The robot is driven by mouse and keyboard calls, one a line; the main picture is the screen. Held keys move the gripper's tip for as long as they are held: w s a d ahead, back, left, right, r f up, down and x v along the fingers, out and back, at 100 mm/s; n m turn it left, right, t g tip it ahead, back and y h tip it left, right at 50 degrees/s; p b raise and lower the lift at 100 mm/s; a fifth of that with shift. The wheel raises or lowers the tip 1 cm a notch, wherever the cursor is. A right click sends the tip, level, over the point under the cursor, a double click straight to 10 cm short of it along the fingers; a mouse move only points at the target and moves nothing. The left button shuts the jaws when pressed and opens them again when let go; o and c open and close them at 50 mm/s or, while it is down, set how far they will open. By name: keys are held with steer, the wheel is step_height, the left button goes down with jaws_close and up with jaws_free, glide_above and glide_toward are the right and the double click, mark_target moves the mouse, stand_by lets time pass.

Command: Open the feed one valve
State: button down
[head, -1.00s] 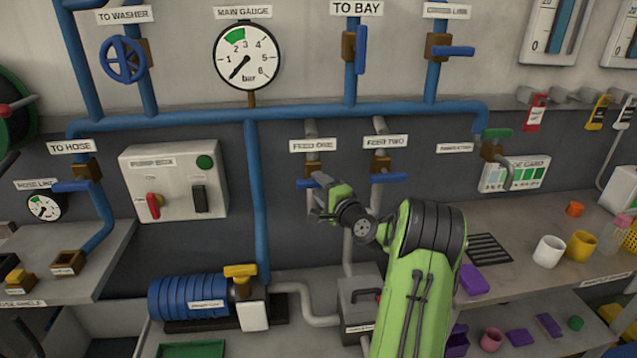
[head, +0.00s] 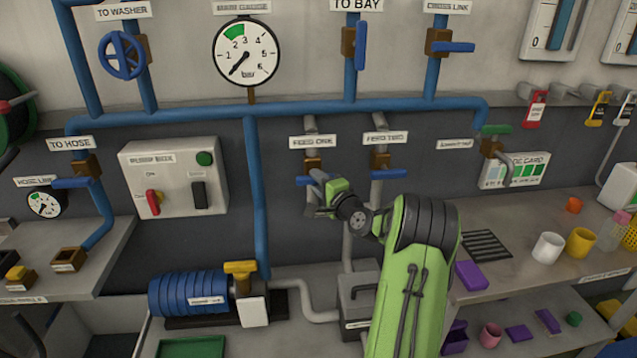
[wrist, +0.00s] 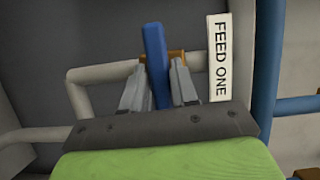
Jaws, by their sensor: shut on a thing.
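The feed one valve has a brown body (head: 312,163) on a grey vertical pipe, under the FEED ONE label (head: 312,142). Its blue lever (head: 303,181) lies crosswise to the pipe in the head view. My gripper (head: 318,176) is at the lever and hides part of it. In the wrist view, the blue lever (wrist: 155,55) stands between the two grey fingers of my gripper (wrist: 158,78), which is shut on it. The lever is square to the pipe there too, and the FEED ONE label (wrist: 220,58) is beside it.
The feed two valve's blue lever (head: 389,175) is close on the right, also crosswise. A blue pipe (head: 256,200) runs down to the left. The pump box (head: 174,178) is further left, and a bench (head: 520,260) with cups is at right.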

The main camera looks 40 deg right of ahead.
steer(key=shift+w+a+r+n+g+h+b, duration=0.1)
steer(key=shift+n+g+h+b, duration=0.65)
steer(key=shift+n, duration=1.2)
steer(key=shift+a+r+n+g+h+b, duration=0.1)
steer(key=shift+n+g+h+b, duration=0.15)
steer(key=shift+n+g+b, duration=1.25)
steer(key=shift+w+r+n+g+h+b, duration=0.1)
steer(key=shift+n+g+h+b, duration=0.4)
steer(key=shift+n, duration=1.85)
steer(key=shift+f, duration=0.1)
steer(key=c, duration=1)
jaws_free()
steer(key=shift+o, duration=0.2)
steer(key=shift+s, duration=0.1)
